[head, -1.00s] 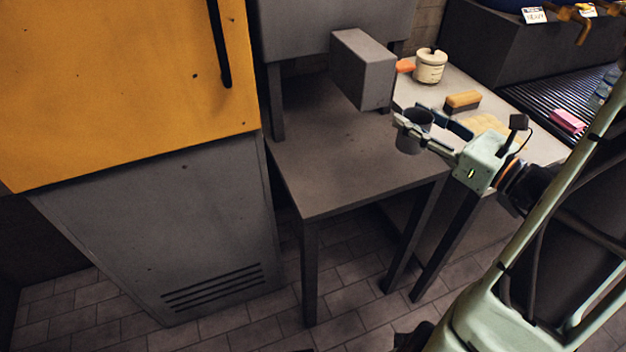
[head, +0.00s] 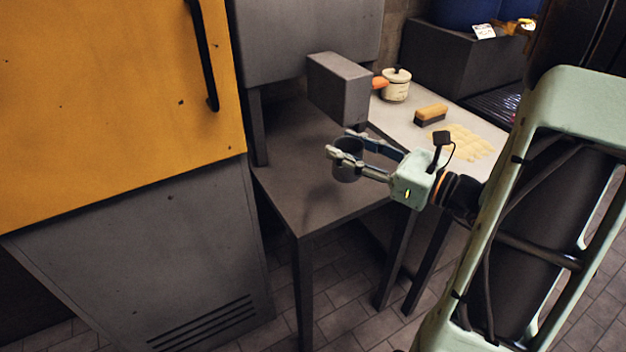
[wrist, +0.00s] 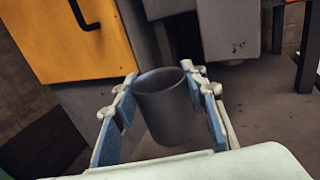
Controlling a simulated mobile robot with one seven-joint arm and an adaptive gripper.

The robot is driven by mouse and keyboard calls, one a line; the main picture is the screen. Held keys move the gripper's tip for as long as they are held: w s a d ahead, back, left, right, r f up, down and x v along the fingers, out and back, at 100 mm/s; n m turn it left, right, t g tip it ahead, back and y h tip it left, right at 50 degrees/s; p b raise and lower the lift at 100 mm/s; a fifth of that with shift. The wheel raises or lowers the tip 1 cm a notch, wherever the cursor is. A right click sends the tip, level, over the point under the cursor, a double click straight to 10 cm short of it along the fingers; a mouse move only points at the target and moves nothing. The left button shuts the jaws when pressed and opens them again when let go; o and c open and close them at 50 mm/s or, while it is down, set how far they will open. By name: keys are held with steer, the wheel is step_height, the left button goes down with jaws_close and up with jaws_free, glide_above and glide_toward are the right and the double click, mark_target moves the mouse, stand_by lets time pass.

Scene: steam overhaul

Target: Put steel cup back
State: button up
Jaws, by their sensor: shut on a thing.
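The steel cup (head: 347,165) is dark grey and roughly upright. My gripper (head: 352,148) is shut on it, with one finger on each side, and holds it above the right part of the dark grey table (head: 290,170). In the wrist view the cup (wrist: 168,108) sits between the two blue-padded fingers of my gripper (wrist: 166,92), its open rim facing up.
A grey box-like block (head: 340,88) juts out above the table's back. A yellow-doored cabinet (head: 110,90) stands left. The table's left and front surface is clear.

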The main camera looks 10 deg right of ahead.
steer(key=w+a+f+b, duration=0.1)
steer(key=w+f, duration=0.1)
steer(key=w+a+f+b, duration=0.1)
steer(key=w+a+f, duration=0.1)
steer(key=f, duration=0.1)
steer(key=w+a+f+b, duration=0.1)
steer(key=w+a+f, duration=0.1)
steer(key=shift+w+a+f, duration=0.1)
steer(key=shift+w+f, duration=0.2)
steer(key=shift+w, duration=0.1)
steer(key=shift+w+f+b, duration=0.1)
steer(key=shift+f+b, duration=0.4)
steer(key=shift+f, duration=1)
steer(key=shift+f, duration=0.2)
steer(key=o, duration=1.5)
steer(key=shift+r, duration=0.15)
